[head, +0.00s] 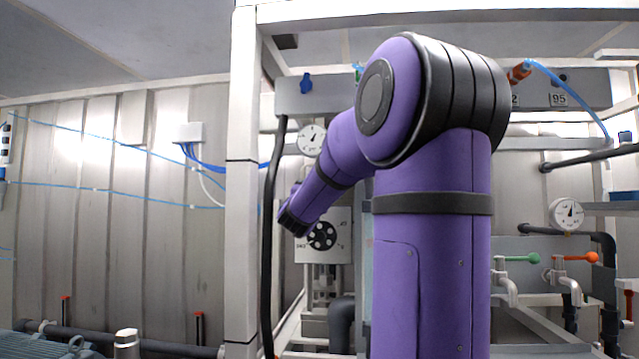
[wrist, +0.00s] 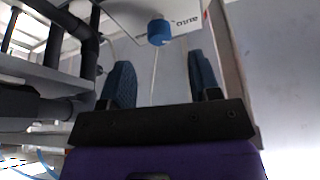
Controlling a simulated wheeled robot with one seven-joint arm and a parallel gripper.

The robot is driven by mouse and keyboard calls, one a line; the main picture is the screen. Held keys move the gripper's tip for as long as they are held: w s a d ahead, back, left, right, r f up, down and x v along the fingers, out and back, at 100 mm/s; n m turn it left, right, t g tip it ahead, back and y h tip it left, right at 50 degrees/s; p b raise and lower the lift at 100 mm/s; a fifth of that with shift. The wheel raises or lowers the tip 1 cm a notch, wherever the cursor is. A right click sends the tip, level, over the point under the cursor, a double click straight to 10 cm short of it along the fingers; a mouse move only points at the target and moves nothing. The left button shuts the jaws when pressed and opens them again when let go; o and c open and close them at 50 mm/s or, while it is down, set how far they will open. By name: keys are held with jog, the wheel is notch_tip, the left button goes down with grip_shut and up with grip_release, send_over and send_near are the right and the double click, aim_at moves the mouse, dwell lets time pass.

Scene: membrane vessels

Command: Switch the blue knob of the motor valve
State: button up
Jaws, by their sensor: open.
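In the wrist view a round blue knob (wrist: 159,32) stands out from a white panel with dark lettering, at the top centre. My gripper (wrist: 160,62) is open and empty, its two dark blue fingers wide apart. The knob lies beyond the fingertips, roughly in line with the gap between them, and apart from them. In the head view a white box with a black dial knob (head: 322,236) sits just right of my arm's far end. My gripper's fingers cannot be made out there. A small blue handle (head: 305,83) is higher up; I cannot tell whether it is the same knob.
A white frame post (head: 243,180) and a black hose (head: 268,230) stand left of my arm. Pressure gauges (head: 311,139) and taps with green (head: 533,258) and orange handles are around. Dark pipes (wrist: 88,55) run along the left of the wrist view.

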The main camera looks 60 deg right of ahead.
jog(key=x, duration=0.7)
jog(key=shift+c, duration=0.2)
jog(key=c, duration=0.9)
